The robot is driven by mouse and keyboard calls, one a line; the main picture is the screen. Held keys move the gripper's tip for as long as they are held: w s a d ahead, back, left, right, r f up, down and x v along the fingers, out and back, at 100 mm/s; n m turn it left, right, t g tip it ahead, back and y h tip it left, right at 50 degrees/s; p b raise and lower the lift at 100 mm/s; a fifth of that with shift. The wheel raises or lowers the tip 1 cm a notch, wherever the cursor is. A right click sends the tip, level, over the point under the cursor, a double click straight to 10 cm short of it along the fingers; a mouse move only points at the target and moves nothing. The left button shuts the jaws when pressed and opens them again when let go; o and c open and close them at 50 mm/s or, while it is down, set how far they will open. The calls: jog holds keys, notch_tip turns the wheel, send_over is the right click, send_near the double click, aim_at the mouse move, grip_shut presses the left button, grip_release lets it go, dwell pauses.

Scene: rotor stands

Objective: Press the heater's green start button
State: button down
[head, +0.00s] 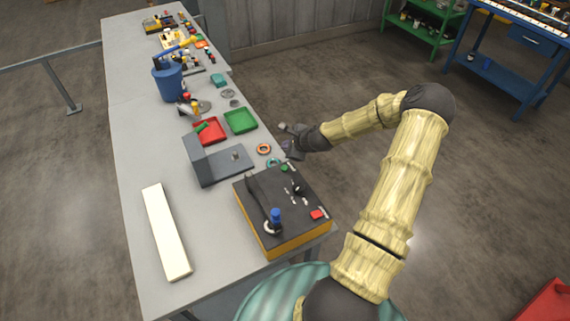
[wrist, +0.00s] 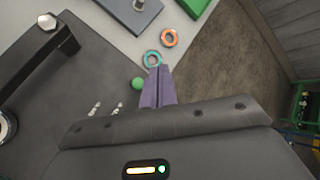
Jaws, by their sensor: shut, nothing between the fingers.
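The heater (head: 262,190) is a dark-topped box with orange-brown sides at the near end of the grey bench. Its round green start button (head: 284,168) is at the far edge of its top. In the wrist view the green button (wrist: 137,84) shows just left of my fingers. My gripper (head: 289,150) is beyond the heater's far edge, over the bench's right edge. In the wrist view my gripper's purple fingers (wrist: 159,70) are together and empty. They look apart from the button, but their height above it is hard to tell.
A red button (head: 317,214) and a blue-topped knob (head: 276,215) are also on the heater. A teal ring (wrist: 152,59) and an orange ring (wrist: 169,38) lie beyond it. A grey angled stand (head: 222,167) and red and green trays (head: 240,121) stand farther back.

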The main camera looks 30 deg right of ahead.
aim_at(287, 169)
jog(key=shift+f, duration=0.1)
jog(key=shift+f+b, duration=3.15)
jog(key=shift+f, duration=1.2)
jog(key=shift+f, duration=0.15)
jog(key=shift+f+b, duration=0.25)
jog(key=shift+b, duration=0.1)
jog(key=shift+f+b, duration=0.3)
jog(key=shift+f, duration=0.05)
jog(key=shift+r+p, duration=0.5)
jog(key=shift+r, duration=0.3)
